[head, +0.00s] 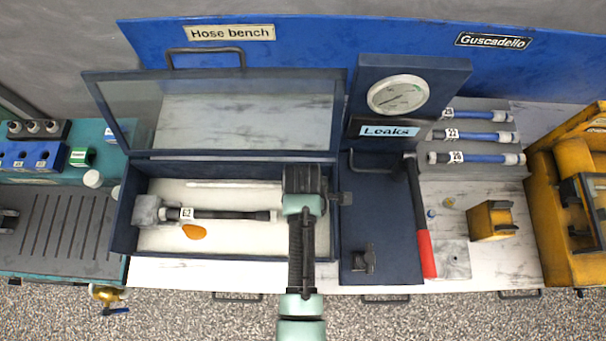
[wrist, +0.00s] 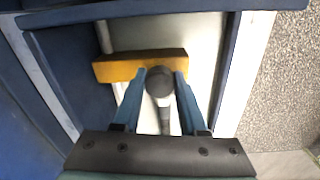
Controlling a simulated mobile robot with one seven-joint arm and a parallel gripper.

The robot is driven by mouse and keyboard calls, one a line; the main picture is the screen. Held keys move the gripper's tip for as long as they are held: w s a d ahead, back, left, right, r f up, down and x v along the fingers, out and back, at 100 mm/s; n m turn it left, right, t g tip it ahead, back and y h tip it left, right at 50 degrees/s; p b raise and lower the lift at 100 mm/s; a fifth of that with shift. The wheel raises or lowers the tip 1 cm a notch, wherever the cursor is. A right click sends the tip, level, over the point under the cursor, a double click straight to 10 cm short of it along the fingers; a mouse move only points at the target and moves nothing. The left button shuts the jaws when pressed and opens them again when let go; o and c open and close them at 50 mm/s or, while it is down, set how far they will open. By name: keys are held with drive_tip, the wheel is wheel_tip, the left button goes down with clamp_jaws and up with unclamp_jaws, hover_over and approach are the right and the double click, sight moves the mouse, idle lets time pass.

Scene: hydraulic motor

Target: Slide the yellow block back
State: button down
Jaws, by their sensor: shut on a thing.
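A yellow block (wrist: 112,69) lies across the blue case in the wrist view, just beyond my fingertips. In the head view my gripper hides that spot. My gripper (wrist: 162,82) points down into the right part of the case and also shows in the head view (head: 304,190). Its two blue fingers are closed on a dark round-ended piece (wrist: 159,81), which sits against the near side of the block. I cannot tell whether this piece is fixed to the block. Another yellow block (head: 492,220) stands on the bench at the right.
The blue case (head: 125,225) has its glass lid (head: 230,110) raised. Inside lie a hose labelled 62 (head: 230,215), a pale rod (head: 230,184) and an orange oval piece (head: 194,232).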

drive_tip(key=shift+d+p, duration=0.35)
drive_tip(key=shift+d, duration=2)
drive_tip(key=shift+c, duration=2.2)
unclamp_jaws()
drive_tip(key=shift+d, duration=0.1)
drive_tip(key=shift+r, duration=0.1)
wheel_tip(320, 180, up, 13)
drive_tip(key=shift+s+b, duration=0.25)
drive_tip(key=shift+b, duration=0.2)
